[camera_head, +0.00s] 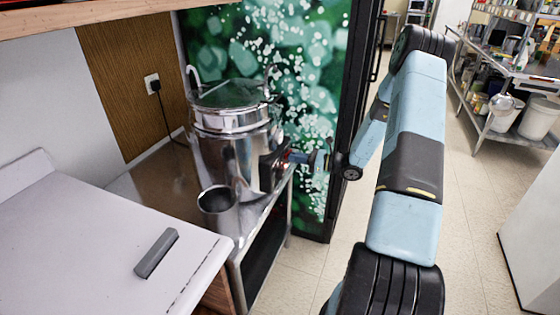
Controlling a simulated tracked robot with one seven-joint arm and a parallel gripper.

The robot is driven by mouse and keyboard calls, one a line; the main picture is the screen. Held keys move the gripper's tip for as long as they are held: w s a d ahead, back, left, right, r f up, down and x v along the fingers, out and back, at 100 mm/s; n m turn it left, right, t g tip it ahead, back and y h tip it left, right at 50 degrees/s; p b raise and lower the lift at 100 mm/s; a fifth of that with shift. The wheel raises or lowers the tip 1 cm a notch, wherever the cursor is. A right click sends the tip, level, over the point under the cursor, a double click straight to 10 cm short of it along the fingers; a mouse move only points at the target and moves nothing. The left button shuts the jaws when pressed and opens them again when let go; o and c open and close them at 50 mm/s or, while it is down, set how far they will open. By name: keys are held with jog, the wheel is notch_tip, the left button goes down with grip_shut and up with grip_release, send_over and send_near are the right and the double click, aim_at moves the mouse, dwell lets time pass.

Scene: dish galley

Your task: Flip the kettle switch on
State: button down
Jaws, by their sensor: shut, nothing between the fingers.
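The kettle (232,152) is a large shiny metal urn with a dark lid and looped handles, standing upright on a metal stand. My gripper (275,168) reaches in from the right and is at the lower right side of the kettle. It is shut with nothing held. The fingertips are small and dark here, and I cannot tell whether they touch the kettle. I cannot make out the kettle switch; the gripper may cover it.
A black cord runs from the wall socket (152,84) toward the kettle. A grey bar (157,253) lies on the white counter (85,245). Open floor (465,205) lies to the right.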

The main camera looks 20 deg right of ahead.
jog(key=shift+a, duration=0.15)
jog(key=s+a+v, duration=0.1)
jog(key=s+v, duration=0.1)
jog(key=v, duration=1.2)
jog(key=shift+s+a, duration=0.25)
jog(key=shift+a, duration=0.1)
